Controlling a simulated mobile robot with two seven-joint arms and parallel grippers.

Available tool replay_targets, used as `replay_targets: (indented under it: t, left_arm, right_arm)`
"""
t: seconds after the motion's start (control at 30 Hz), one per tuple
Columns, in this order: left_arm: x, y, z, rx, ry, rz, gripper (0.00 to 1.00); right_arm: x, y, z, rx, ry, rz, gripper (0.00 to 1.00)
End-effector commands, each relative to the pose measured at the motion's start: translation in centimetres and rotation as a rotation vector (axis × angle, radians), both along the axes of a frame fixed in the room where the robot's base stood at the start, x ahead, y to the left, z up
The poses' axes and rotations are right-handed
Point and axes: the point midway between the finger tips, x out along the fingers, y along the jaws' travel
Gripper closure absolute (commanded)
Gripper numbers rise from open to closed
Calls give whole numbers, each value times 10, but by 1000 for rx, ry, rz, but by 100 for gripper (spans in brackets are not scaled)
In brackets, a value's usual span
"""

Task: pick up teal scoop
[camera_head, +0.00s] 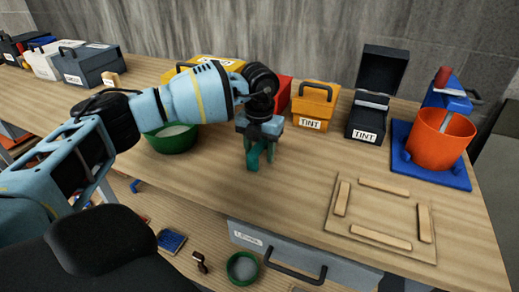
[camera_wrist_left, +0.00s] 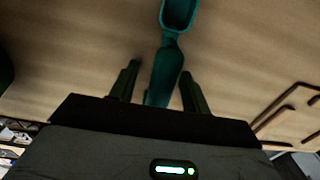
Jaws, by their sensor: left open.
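The teal scoop (camera_wrist_left: 180,14) shows in the left wrist view, with its bowl at the top and its handle running down between my fingers. My left gripper (camera_wrist_left: 159,72) is open, with one dark green finger on each side of the handle and a gap visible on both sides. In the head view, my left gripper (camera_head: 261,162) points down over the middle of the table, and a teal part of the scoop (camera_head: 253,156) shows at its fingers. My wrist hides most of the scoop there. My right gripper is not in view.
A green bowl (camera_head: 171,139) stands left of my gripper. Orange and black tint boxes (camera_head: 314,105) stand behind and to the right. A wooden frame panel (camera_head: 381,216) lies to the right, with an orange pot (camera_head: 439,138) on a blue base behind it. An open drawer is below.

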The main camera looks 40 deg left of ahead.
Motion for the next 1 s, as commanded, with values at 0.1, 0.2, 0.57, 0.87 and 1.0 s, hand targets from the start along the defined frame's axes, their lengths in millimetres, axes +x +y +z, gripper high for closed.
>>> replay_targets:
  t: [0.1,0.2,0.57,0.87,1.0]
  left_arm:
    - [0,0,0,0,0,0,53]
    - [0,0,0,0,0,0,62]
    - [0,0,1,0,0,0,100]
    - [0,0,5,0,-1,0,100]
    - [1,0,16,0,-2,-1,100]
  right_arm:
    - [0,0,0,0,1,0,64]
    - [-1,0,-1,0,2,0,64]
    - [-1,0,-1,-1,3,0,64]
    - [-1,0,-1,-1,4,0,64]
    - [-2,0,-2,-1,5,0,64]
